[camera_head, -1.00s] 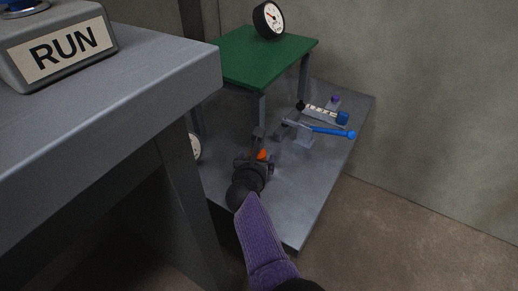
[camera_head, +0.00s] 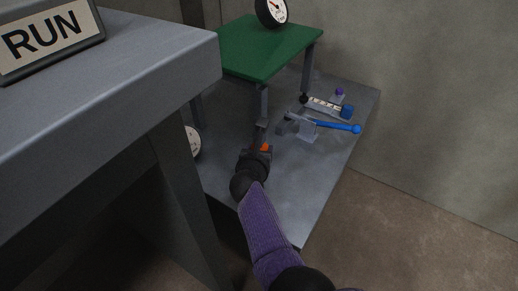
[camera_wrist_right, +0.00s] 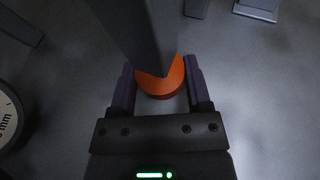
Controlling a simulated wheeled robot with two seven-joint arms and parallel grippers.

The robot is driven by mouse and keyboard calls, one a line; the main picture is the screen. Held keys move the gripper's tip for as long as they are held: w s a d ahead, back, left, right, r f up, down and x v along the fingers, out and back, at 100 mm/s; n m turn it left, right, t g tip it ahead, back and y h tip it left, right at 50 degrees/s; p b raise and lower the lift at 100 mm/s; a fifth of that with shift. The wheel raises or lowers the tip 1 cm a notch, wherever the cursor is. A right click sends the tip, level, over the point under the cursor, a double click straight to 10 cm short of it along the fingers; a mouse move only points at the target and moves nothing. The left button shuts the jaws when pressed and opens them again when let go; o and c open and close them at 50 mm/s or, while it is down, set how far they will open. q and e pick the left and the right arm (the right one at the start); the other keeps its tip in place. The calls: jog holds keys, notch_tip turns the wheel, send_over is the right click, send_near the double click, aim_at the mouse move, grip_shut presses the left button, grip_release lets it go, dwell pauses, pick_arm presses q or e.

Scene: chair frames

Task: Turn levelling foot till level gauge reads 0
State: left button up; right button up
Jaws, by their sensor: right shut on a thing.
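The orange levelling foot (camera_wrist_right: 162,80) is under a grey leg of the green-topped stand (camera_head: 258,45). In the head view only a small orange part (camera_head: 265,147) shows beside my gripper. My right gripper (camera_wrist_right: 160,88) is shut on the levelling foot, with one dark purple finger on each side of it. In the head view my right gripper (camera_head: 258,153) is at the bottom of the stand's near leg. A round white-faced gauge (camera_head: 271,11) sits on the green top at the back; its reading is too small to tell. My left gripper is not in view.
A second dial (camera_head: 193,141) stands on the grey platform (camera_head: 300,190), partly behind the bench leg. A blue-handled tool (camera_head: 335,127) and a small labelled bar (camera_head: 324,106) lie right of the stand. A grey bench (camera_head: 120,75) with a RUN sign (camera_head: 45,38) fills the left.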

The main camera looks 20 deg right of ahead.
jog(key=shift+r+n+y+p, duration=0.3)
jog(key=shift+n+y+p, duration=0.1)
jog(key=shift+p, duration=0.4)
jog(key=shift+d+r+n+t+y+p, duration=0.15)
jog(key=shift+n+t+y+p, duration=0.35)
jog(key=shift+n+y+p, duration=0.35)
jog(key=shift+d+f+n+y+p, duration=0.1)
jog(key=shift+f+n+y+p, duration=0.2)
jog(key=shift+n+y+p, duration=0.65)
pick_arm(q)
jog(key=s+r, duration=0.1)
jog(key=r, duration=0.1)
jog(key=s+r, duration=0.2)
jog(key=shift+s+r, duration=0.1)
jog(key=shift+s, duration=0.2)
pick_arm(e)
jog(key=shift+y, duration=0.5)
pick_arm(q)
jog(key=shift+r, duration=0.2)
pick_arm(e)
jog(key=shift+f+n+y, duration=0.1)
jog(key=shift+n+y, duration=0.5)
